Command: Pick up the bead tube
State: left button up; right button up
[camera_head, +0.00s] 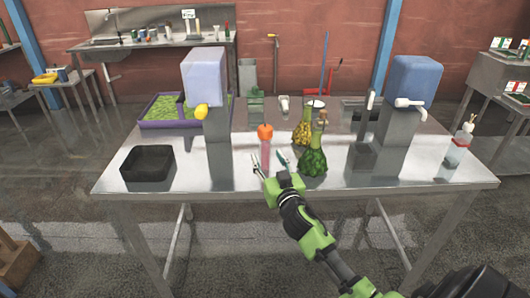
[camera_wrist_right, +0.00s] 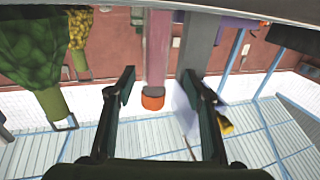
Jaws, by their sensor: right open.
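The bead tube (camera_head: 266,150), a pinkish clear tube with an orange cap, stands upright on the metal table (camera_head: 210,180). In the right wrist view, which appears upside down, the tube (camera_wrist_right: 158,45) shows between the fingertips, its orange cap (camera_wrist_right: 153,103) pointing down in the picture. My right gripper (camera_head: 268,163) is open and empty, close to the tube on its near side. I cannot tell whether the fingers are around it or just short of it. The tube's lower part is partly hidden by the gripper in the head view. My left gripper is not in view.
A green textured flask (camera_head: 312,163) stands just right of the gripper, with a yellow one (camera_head: 302,134) behind. A dispenser with a yellow spout (camera_head: 207,90) stands left of the tube. A black tray (camera_head: 148,163) lies at left. Another dispenser (camera_head: 410,95) stands at right.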

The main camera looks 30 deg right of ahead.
aim_at(267, 151)
jog(key=shift+d+p+x, duration=0.2)
jog(key=shift+p+x, duration=0.15)
jog(key=shift+x, duration=1.1)
jog(key=shift+d+p+x, duration=0.15)
jog(key=shift+p+x, duration=0.2)
jog(key=shift+x, duration=1.05)
jog(key=shift+s+r, duration=0.15)
jog(key=c, duration=1.4)
